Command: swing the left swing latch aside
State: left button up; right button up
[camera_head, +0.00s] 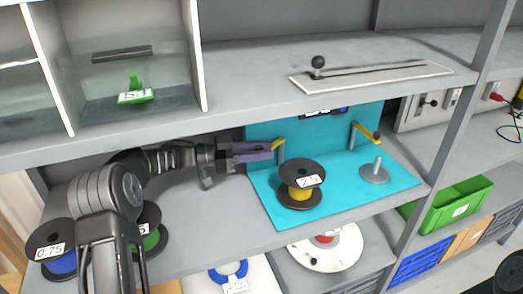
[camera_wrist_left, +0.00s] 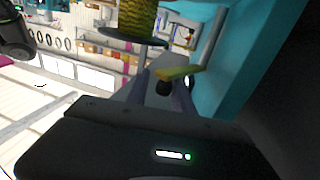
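The left swing latch (camera_head: 279,144) has a yellow arm on a grey post and stands at the left of the teal stand (camera_head: 262,194). My left gripper (camera_head: 270,150) reaches it from the left, fingertips close to the yellow arm. In the left wrist view the yellow arm (camera_wrist_left: 178,74) shows at the tips of my left gripper (camera_wrist_left: 162,88), with a dark knob between the spread fingers. I cannot tell whether a finger touches the latch. My right gripper is not in view.
An empty grey spindle (camera_head: 374,172) stands farther right. The upper shelf (camera_head: 250,88) overhangs my left arm. More reels stand at lower left.

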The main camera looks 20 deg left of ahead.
pick_arm(q)
jog(key=shift+o, duration=1.1)
jog(key=shift+s+a, duration=0.15)
jog(key=shift+a, duration=0.35)
jog(key=b+v, duration=0.2)
jog(key=v, duration=0.4)
jog(key=shift+s+a, duration=0.3)
jog(key=shift+a, duration=0.05)
jog(key=shift+c, duration=0.4)
